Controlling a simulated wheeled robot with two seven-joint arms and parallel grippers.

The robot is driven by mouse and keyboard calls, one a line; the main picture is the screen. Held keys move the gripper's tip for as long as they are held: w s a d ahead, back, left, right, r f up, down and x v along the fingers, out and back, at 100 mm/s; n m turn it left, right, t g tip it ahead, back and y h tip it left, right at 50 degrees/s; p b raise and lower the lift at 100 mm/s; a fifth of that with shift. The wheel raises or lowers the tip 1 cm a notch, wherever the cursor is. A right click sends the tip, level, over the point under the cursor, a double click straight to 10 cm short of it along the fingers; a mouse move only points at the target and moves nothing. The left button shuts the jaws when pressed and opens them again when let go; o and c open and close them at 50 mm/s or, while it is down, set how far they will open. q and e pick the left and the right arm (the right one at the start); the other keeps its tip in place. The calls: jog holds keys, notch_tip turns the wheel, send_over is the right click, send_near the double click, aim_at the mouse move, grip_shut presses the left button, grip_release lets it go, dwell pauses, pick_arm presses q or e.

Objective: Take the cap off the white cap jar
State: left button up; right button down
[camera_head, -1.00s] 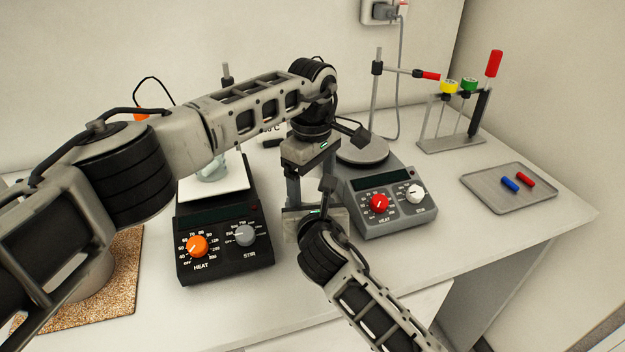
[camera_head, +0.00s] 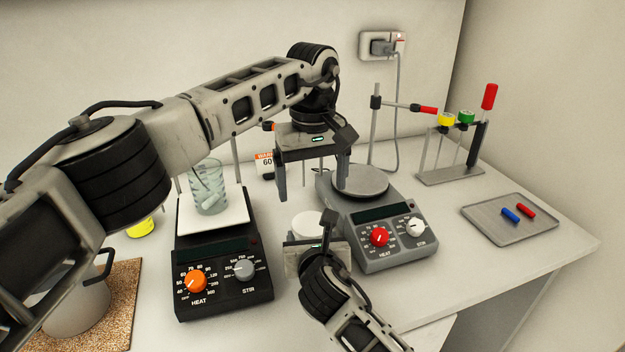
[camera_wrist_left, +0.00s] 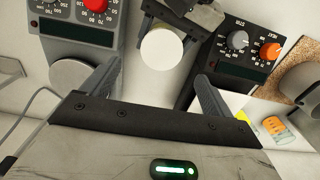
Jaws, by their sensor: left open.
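The white cap jar (camera_head: 307,222) stands between the two hot plates, its round white top showing. In the left wrist view the white top (camera_wrist_left: 162,49) lies ahead, between my left fingers in the picture and apart from them. My left gripper (camera_head: 313,184) is open and empty, pointing down above the jar. My right gripper (camera_head: 317,256) is low at the jar's front. Its grey fingers pass along both sides of the jar in the wrist view and appear closed on its body. The contact is mostly hidden.
A black hot plate (camera_head: 222,276) with a glass beaker (camera_head: 209,188) stands left, a grey hot plate (camera_head: 386,238) close on the right. A test tube rack (camera_head: 450,174) and a metal tray (camera_head: 510,230) are farther right. A metal pot (camera_head: 75,305) stands at front left.

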aim_at(314, 222)
pick_arm(q)
notch_tip(314, 222, down, 8)
jog(key=shift+r, duration=0.1)
dwell(0.4)
jog(key=c, duration=1.1)
jog(key=n, duration=0.6)
jog(key=shift+w+r+n, duration=0.1)
jog(key=shift+n, duration=0.2)
jog(key=shift+d, duration=0.1)
